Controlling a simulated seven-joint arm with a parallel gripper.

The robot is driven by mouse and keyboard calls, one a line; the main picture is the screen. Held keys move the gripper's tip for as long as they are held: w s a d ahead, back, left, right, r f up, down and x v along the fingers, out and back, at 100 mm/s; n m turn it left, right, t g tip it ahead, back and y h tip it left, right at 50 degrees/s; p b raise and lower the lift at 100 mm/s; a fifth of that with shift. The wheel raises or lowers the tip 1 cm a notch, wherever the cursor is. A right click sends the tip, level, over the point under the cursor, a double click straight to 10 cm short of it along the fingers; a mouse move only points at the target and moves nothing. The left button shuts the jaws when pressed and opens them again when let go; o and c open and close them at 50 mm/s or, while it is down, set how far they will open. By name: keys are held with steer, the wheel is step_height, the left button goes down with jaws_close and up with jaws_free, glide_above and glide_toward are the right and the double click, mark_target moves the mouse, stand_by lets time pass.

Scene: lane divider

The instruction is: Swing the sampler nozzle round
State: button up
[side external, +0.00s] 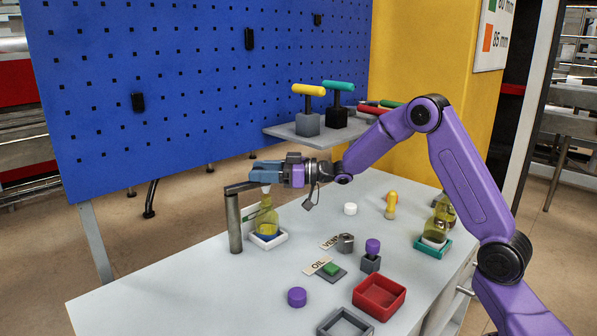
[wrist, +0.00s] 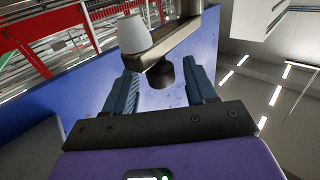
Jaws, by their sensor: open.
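The sampler nozzle assembly is a grey upright post (side external: 235,222) with a flat swing arm (side external: 240,187) at its top, at the left of the table. In the wrist view the swing arm (wrist: 178,42) carries a pale cone (wrist: 134,34) and a dark round knob (wrist: 160,75). My gripper (side external: 258,172) is at the free end of the arm. Its open fingers (wrist: 160,92) stand on either side of the knob, with gaps showing. A bottle with yellow liquid (side external: 267,221) stands below my gripper in a white tray (side external: 283,237).
A second yellow-liquid bottle (side external: 443,212) stands in a teal tray (side external: 432,247) at right. Labels, a red bin (side external: 379,297), a grey bin (side external: 345,324) and a purple cap (side external: 297,297) lie nearer the front. A shelf (side external: 300,134) with T-handled tools and a blue pegboard (side external: 200,70) are behind.

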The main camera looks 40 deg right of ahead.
steer(key=v, duration=1.6)
steer(key=s+a+f+g+h, duration=0.2)
steer(key=s+a+h, duration=0.15)
steer(key=a, duration=0.45)
steer(key=s+a+f+g+h, duration=0.2)
steer(key=s+a+f+h, duration=0.15)
steer(key=a, duration=0.35)
steer(key=s+f+n+g+h, duration=0.1)
steer(key=s+g, duration=0.3)
steer(key=s, duration=0.9)
steer(key=s+f+n+g+h, duration=0.2)
steer(key=s+g, duration=0.3)
steer(key=s, duration=0.9)
steer(key=shift+s+d+f+n+h, duration=0.25)
steer(key=shift+d+n+h, duration=0.25)
steer(key=shift+h, duration=0.4)
